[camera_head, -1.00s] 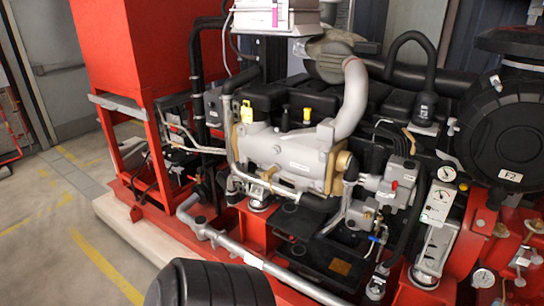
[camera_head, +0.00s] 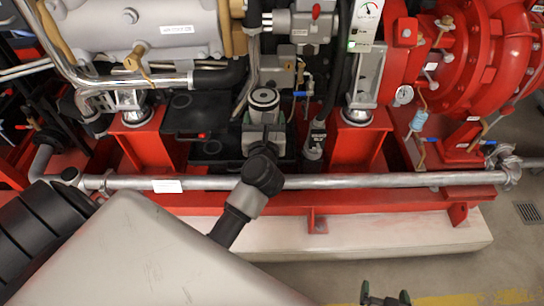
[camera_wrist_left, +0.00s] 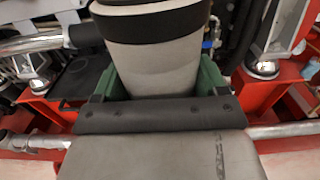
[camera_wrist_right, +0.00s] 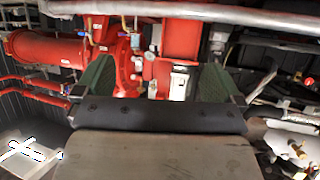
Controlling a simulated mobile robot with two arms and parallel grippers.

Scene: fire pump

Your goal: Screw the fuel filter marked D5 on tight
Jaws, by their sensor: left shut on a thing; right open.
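A light grey cylinder with dark bands (camera_head: 264,101), which looks like the fuel filter, stands roughly upright in front of the engine in the head view. It fills the upper middle of the left wrist view (camera_wrist_left: 155,55). My left gripper (camera_head: 264,130) is shut on it, with green fingers on both sides. No D5 marking is readable, and I cannot tell whether the filter touches a mount. My right gripper (camera_head: 386,298) is at the bottom edge of the head view, away from the engine. It is open and empty in the right wrist view (camera_wrist_right: 155,78).
A silver pipe (camera_head: 340,181) runs along the front above the red base frame (camera_head: 380,202). Hoses and a white-faced gauge panel (camera_head: 366,25) stand right of the filter. The red pump (camera_head: 470,55) is at the right. Open floor (camera_head: 400,270) lies at lower right.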

